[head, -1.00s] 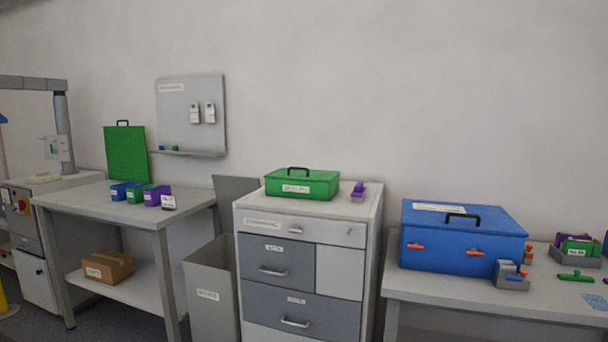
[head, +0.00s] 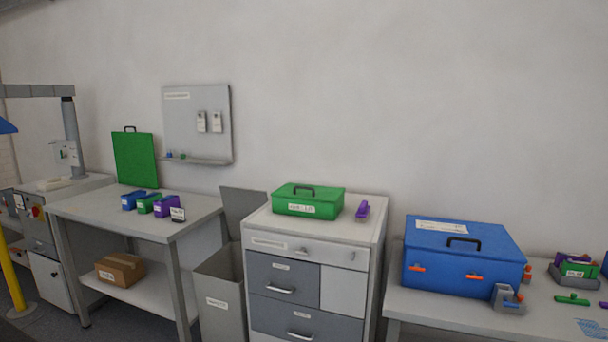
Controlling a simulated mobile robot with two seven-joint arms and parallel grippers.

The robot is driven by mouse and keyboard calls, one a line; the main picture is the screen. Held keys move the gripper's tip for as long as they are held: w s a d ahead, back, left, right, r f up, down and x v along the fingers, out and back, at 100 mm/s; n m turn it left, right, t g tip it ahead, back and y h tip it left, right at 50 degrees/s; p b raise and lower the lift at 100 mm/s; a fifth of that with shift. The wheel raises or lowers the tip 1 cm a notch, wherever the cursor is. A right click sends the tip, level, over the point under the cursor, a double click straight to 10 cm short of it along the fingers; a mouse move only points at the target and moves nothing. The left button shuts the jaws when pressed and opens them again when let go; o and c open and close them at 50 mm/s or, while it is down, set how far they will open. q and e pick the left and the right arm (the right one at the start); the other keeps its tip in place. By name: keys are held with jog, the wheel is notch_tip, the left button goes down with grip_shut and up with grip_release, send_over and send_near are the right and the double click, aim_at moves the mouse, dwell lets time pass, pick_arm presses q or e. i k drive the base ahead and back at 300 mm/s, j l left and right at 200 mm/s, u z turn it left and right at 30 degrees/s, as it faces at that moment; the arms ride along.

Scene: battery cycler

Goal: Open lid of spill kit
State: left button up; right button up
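A green box (head: 308,200) with a black handle on its closed lid and a white label on its front sits on top of the drawer cabinet. A larger blue box (head: 462,257) with a black handle and orange latches sits shut on the right table. The lettering is too small to read surely, so I cannot tell for certain which one is the spill kit. Neither of my grippers is in view.
A purple object (head: 362,210) lies beside the green box on the drawer cabinet (head: 310,225). A grey bin (head: 219,300) stands left of the cabinet. The left table (head: 95,207) holds small coloured boxes and a green panel (head: 135,160). A grey clamp-like piece (head: 508,300) stands by the blue box.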

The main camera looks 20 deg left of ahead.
aim_at(327, 195)
jog(key=i+j, duration=0.25)
jog(key=i, duration=0.15)
jog(key=i+j, duration=0.2)
jog(key=i, duration=0.2)
jog(key=i+j, duration=0.25)
jog(key=i, duration=0.15)
